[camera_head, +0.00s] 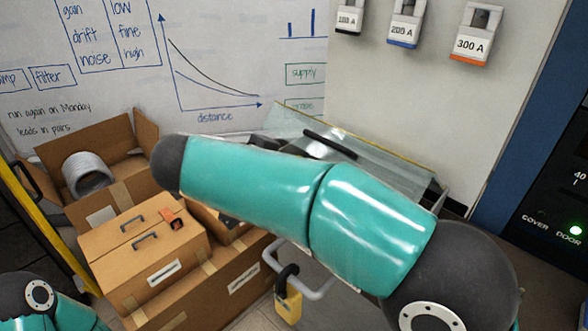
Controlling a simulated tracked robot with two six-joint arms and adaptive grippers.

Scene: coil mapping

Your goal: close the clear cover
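The clear cover (385,165) is a see-through panel with a yellowish edge and a dark bar handle (330,145). It stands tilted up in the middle of the head view, against the back wall. My large teal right arm crosses in front of it and hides its lower part and what lies beneath. Neither gripper can be made out. Only a piece of my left arm shows at the bottom left corner.
Cardboard boxes (130,240) stand at the left, one open with a grey coil (88,175). A yellow padlock (290,303) hangs by a grey hoop handle (318,292) below my arm. A dark panel (555,190) stands at the right.

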